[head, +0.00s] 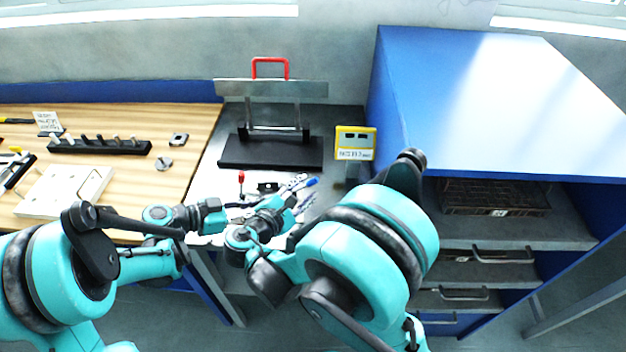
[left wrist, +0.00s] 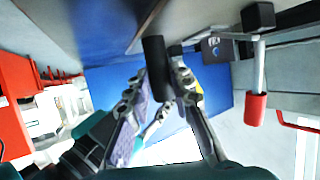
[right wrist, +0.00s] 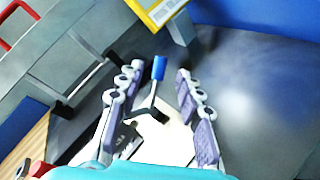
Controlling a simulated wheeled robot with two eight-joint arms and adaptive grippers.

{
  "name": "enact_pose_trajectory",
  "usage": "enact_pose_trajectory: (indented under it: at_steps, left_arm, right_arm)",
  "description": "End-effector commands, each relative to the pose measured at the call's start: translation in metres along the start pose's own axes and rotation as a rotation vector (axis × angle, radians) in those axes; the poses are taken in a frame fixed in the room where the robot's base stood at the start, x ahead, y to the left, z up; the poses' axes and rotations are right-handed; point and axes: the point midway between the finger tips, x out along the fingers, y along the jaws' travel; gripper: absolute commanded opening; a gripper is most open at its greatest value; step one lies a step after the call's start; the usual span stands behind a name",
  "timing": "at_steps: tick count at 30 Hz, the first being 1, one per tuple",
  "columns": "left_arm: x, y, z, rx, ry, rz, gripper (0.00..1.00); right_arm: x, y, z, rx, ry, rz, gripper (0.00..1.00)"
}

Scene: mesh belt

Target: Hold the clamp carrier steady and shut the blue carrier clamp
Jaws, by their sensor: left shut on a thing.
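The clamp carrier shows as a pale plate (right wrist: 172,140) in the right wrist view, partly hidden by my gripper. The blue carrier clamp's handle (head: 312,182) sticks up at its right side; it also shows in the right wrist view (right wrist: 158,68). My right gripper (right wrist: 155,78) is open, with its fingers apart on both sides of the blue handle. A red-tipped clamp lever (head: 241,177) stands upright at the carrier's left; it is large in the left wrist view (left wrist: 256,106). My left gripper (left wrist: 157,75) is shut on a black bar (left wrist: 155,55), seemingly the carrier's grip.
A metal frame with a red handle (head: 270,59) stands on a black base (head: 270,153) behind the carrier. A yellow-framed display (head: 355,143) stands beside the blue cabinet (head: 490,110) at right. A wooden bench (head: 120,180) with parts is at left.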

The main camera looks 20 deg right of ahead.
Motion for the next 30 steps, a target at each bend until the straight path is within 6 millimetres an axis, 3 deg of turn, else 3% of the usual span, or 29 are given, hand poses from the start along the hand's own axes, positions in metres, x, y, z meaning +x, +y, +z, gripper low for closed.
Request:
enact_pose_trajectory:
  at_steps: [3, 9, 20, 25, 30]
  left_arm:
    - [0.0, 0.0, 0.0, 0.0, 0.0, 0.0, 0.0]
    - [0.0, 0.0, 0.0, 0.0, 0.0, -0.001, 0.0]
    - [0.0, -0.001, 0.0, 0.0, 0.0, -0.001, 0.0]
    - [0.0, -0.001, 0.0, 0.0, 0.0, -0.001, 0.0]
    - [0.0, 0.0, 0.0, 0.0, 0.0, -0.001, 0.0]
  right_arm:
    - [0.024, 0.0, 0.001, 0.001, -0.002, -0.002, 0.36]
    - [0.048, 0.0, 0.0, 0.0, -0.001, -0.001, 0.36]
    - [0.055, 0.0, 0.0, -0.001, 0.0, 0.001, 0.36]
    - [0.054, 0.0, 0.0, -0.001, 0.0, 0.001, 0.0]
    - [0.054, 0.0, 0.0, -0.002, -0.001, 0.001, 0.0]
